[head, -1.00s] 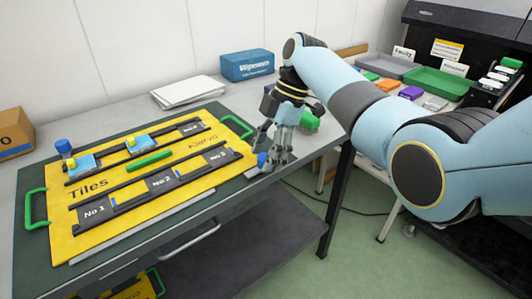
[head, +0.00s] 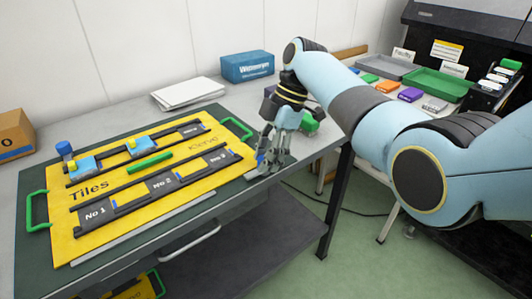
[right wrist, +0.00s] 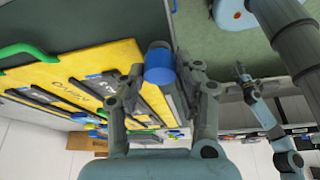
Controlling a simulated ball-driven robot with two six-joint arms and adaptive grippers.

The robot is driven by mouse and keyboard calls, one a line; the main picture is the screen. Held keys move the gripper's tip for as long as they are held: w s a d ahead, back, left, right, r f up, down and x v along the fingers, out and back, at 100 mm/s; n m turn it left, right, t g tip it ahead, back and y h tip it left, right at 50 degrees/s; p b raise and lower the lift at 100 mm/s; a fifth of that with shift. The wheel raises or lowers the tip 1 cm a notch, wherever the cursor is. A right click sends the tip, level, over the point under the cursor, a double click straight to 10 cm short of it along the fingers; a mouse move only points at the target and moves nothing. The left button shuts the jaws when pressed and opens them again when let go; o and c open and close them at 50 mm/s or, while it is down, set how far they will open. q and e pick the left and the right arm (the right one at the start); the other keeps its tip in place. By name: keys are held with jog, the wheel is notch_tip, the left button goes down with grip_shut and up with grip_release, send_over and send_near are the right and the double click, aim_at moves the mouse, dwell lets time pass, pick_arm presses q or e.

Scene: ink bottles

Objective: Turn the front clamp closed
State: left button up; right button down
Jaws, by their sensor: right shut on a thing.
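The yellow tile board (head: 60,238) lies on the dark green mat on the bench. My right gripper (head: 268,168) is at the board's front right corner, pointing down. The front clamp's blue knob (head: 261,159) is mostly hidden by the fingers in the head view. In the right wrist view the blue knob (right wrist: 160,68) shows between the two fingers of my right gripper (right wrist: 165,92), which is shut on it. A grey bar runs along the board edge there. In the right wrist view, what seems to be my left gripper (right wrist: 241,75) is small and away from the board.
A second blue knob (head: 64,147) stands at the board's back left. Light blue tiles (head: 82,166) sit on the back rail. Green handles (head: 37,210) are at both board ends. White paper (head: 187,93) and a blue box (head: 247,66) lie behind. A green object (head: 309,124) is behind my gripper.

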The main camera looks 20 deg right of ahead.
jog(key=m+t+p, duration=0.1)
jog(key=m+p, duration=0.2)
jog(key=p, duration=0.1)
jog(key=m+t+p, duration=0.1)
jog(key=m+p, duration=0.2)
jog(key=m+t+p, duration=0.1)
jog(key=m+p, duration=0.2)
jog(key=p, duration=0.1)
jog(key=shift+s+r+m+t+h+p, duration=0.15)
jog(key=shift+r+m+t+h+p, duration=0.15)
jog(key=shift+m+h, duration=0.1)
jog(key=m+t+h+p, duration=0.1)
jog(key=m+p, duration=0.2)
jog(key=m, duration=0.1)
jog(key=shift+a+f, duration=0.1)
jog(key=shift+f+m+h+p, duration=0.1)
jog(key=shift+m+h+p, duration=0.65)
jog(key=shift+m, duration=1.05)
jog(key=shift+t, duration=0.3)
jog(key=c, duration=0.9)
grip_release()
jog(key=shift+c, duration=0.2)
jog(key=a+v, duration=0.1)
jog(key=v, duration=1.1)
jog(key=shift+d, duration=0.35)
